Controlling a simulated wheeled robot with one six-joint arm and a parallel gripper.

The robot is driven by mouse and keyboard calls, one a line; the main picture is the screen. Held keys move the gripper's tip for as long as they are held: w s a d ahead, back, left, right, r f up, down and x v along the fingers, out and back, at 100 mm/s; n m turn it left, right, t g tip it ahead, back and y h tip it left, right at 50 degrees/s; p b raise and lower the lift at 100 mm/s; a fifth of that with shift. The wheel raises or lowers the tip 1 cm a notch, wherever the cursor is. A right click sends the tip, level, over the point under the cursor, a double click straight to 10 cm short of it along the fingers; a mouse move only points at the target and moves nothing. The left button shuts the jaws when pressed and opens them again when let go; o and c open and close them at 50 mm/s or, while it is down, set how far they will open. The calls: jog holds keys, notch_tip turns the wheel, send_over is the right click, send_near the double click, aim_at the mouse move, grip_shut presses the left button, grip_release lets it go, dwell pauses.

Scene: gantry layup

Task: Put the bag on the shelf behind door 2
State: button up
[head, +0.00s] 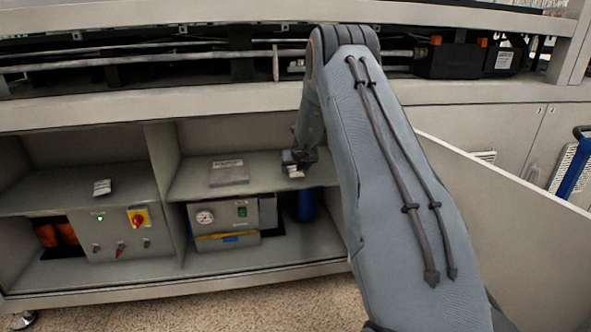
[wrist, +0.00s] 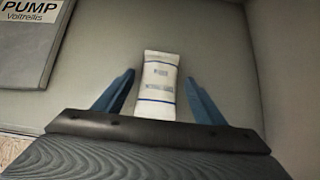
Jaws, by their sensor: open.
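The bag (wrist: 158,84) is a small white pouch with blue lines and print. In the wrist view it lies on the grey shelf (wrist: 215,60), between the two blue fingers of my open gripper (wrist: 158,88). The fingers stand apart from it on both sides, and its near end is hidden behind the gripper's dark bar. In the head view my gripper (head: 300,160) is inside the right-hand open compartment, at the shelf (head: 255,184), and a bit of the bag (head: 295,173) shows under it. An open door panel (head: 510,215) stands to the right of my arm. No door number is readable.
A grey plate marked PUMP (wrist: 30,30) lies on the shelf left of the bag; it also shows in the head view (head: 229,173). Below are a gauge unit (head: 222,222) and a blue cylinder (head: 305,205). The left compartment holds a small packet (head: 102,187) on its shelf (head: 60,198); a divider (head: 165,170) separates both.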

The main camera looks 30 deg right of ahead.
jog(key=shift+b+v, duration=1.05)
jog(key=shift+v, duration=2.45)
jog(key=shift+s+a+f, duration=0.1)
